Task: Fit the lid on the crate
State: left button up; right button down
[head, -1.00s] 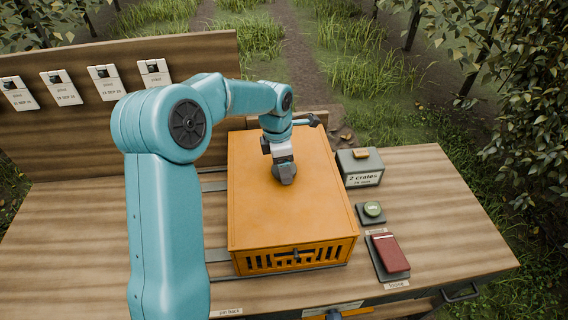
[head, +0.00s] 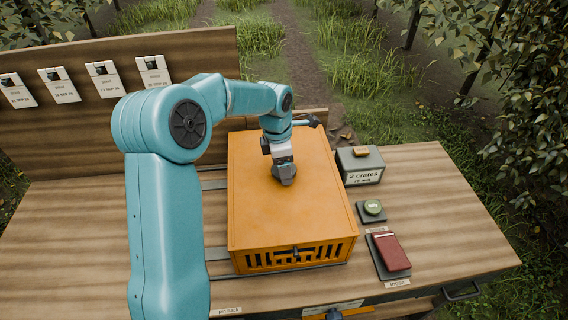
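The orange crate (head: 340,250) stands on the wooden bench, with its slotted front wall facing me. The flat orange lid (head: 265,215) lies over the crate's top, with its edges about in line with the crate's walls. I cannot tell whether it is fully seated. A small dark latch (head: 296,252) shows at the middle of the front edge. My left gripper (head: 285,174) points down at the lid, a little behind its middle, and appears to touch it. Its fingertips are too small to tell whether they are open or shut, or hold a handle. My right gripper is not in view.
A wooden back board (head: 90,125) with several tags stands at the left. The bench's left side is clear.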

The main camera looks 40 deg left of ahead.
pick_arm(q)
jog(key=shift+r, duration=0.1)
jog(key=r+p, duration=0.2)
jog(key=r, duration=0.1)
jog(key=r+p, duration=0.3)
jog(key=r, duration=0.1)
jog(key=s+a+r+p, duration=0.1)
jog(key=r+p, duration=0.1)
jog(key=r, duration=0.1)
jog(key=shift+s+r+p, duration=0.1)
jog(key=shift+r+p, duration=0.3)
dwell(0.3)
dwell(0.6)
